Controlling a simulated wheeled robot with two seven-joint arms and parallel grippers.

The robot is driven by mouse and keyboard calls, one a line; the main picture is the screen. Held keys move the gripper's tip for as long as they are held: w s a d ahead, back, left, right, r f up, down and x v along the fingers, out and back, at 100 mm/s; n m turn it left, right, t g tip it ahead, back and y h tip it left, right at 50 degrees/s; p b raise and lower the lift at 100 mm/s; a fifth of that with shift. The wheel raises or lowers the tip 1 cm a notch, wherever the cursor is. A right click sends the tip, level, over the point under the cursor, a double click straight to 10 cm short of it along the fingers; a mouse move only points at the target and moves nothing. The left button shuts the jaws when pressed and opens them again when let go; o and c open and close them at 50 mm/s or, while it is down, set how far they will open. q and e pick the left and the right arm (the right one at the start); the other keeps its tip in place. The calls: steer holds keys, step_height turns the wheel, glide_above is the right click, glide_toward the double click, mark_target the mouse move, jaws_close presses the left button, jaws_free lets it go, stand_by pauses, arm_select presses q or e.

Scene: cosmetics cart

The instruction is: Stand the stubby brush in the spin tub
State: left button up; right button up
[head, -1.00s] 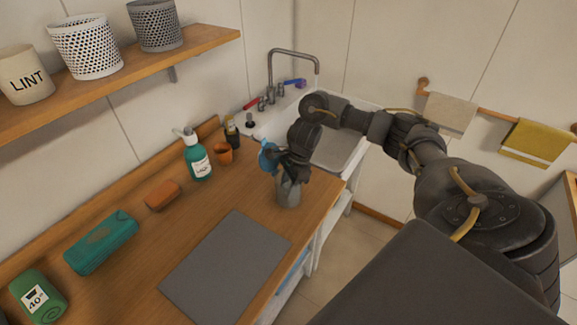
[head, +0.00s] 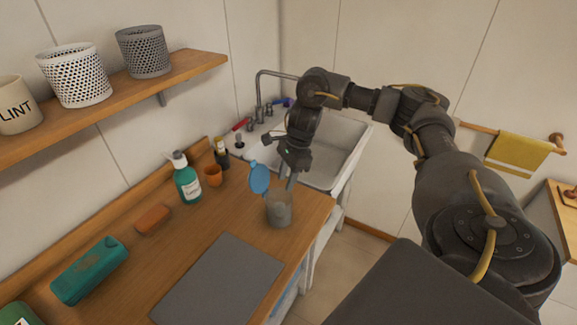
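A grey, cup-like tub (head: 279,212) stands upright near the right edge of the wooden counter. It may be the spin tub. A round blue lid or flap (head: 260,178) stands raised at its rim. My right gripper (head: 290,180) points down just above the tub's mouth. Its fingers are small and dark, and I cannot tell whether they hold anything. I cannot make out a stubby brush for certain; the inside of the tub is hidden. Red-handled (head: 241,124) and blue-handled (head: 281,102) items lie by the sink. My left gripper is out of view.
A teal bottle (head: 187,183), an orange cup (head: 213,176) and a dark bottle (head: 221,155) stand left of the tub. A grey mat (head: 218,284) lies in front. An orange block (head: 153,219) and teal case (head: 90,270) lie further left. The sink (head: 325,170) is behind.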

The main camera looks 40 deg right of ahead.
steer(key=shift+v, duration=0.85)
steer(key=shift+s+d, duration=0.1)
